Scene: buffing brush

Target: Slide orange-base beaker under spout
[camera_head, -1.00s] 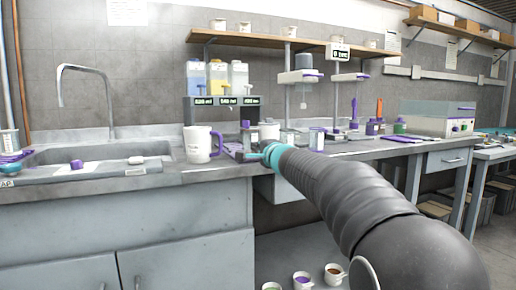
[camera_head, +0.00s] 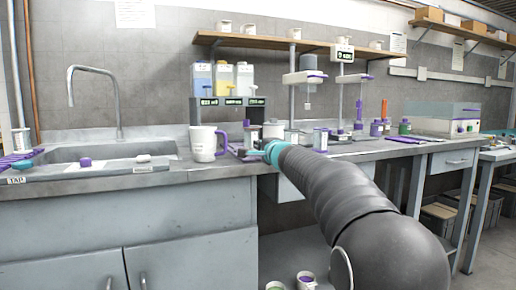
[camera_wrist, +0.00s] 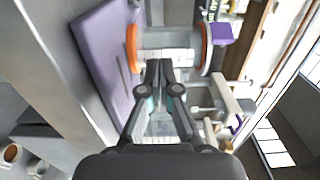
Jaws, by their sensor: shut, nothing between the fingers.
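In the wrist view a clear beaker (camera_wrist: 165,40) has an orange base ring (camera_wrist: 131,48) and a similar ring at its other end. The base end is at a purple pad (camera_wrist: 97,45); this view is turned on its side. My gripper (camera_wrist: 160,64) is shut and empty, its fingertips overlapping the beaker's wall in the picture. I cannot tell whether they touch. In the head view my gripper (camera_head: 250,153) is small and low over the counter by the dispenser, partly hidden by my wrist. The beaker and spout cannot be made out clearly there.
A white mug with a purple handle (camera_head: 205,143) stands left of my gripper. A dispenser with several bottles (camera_head: 223,78) stands behind. Stands and small jars (camera_head: 320,138) are to the right. A sink (camera_head: 90,150) is at left, and the counter's front edge lies below my arm.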

